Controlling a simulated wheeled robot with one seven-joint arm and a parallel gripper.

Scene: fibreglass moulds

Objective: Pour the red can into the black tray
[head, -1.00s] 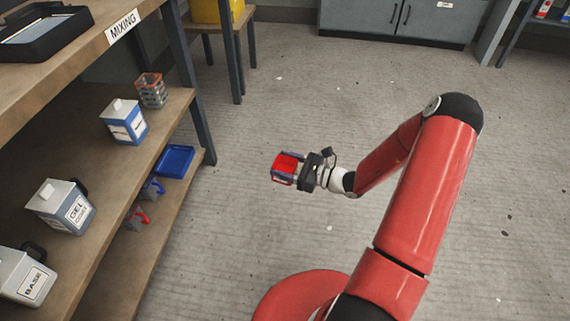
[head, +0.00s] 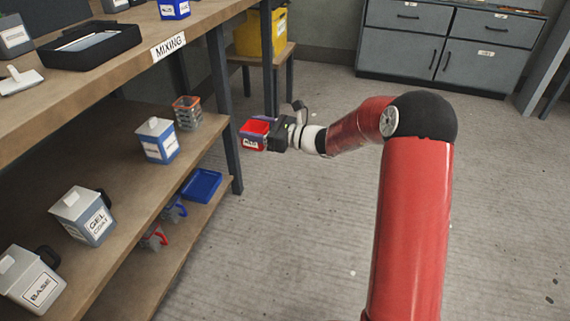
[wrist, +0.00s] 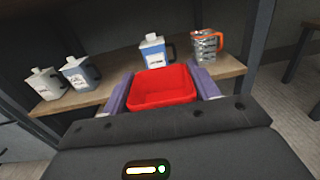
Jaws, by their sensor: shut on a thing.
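The red can (head: 253,142) is an open-topped, box-shaped container with a white label. My gripper (head: 262,128) is shut on it and holds it in the air, roughly upright, right of the shelving. In the wrist view the can (wrist: 163,90) sits between the two purple fingers of my gripper (wrist: 162,86); its visible inside is plain red. The black tray (head: 120,55) lies on the top board marked MIXING, at the upper left, with something pale and flat inside. The can is apart from the tray, lower and to its right.
The lower shelf holds a BASE jug (head: 30,280), a GEL COAT jug (head: 84,216), a blue-white jug (head: 157,141) and a clear orange-rimmed cup (head: 187,112). A blue tray (head: 202,186) lies below. A table leg (head: 226,110) stands beside the can. Open floor is at right.

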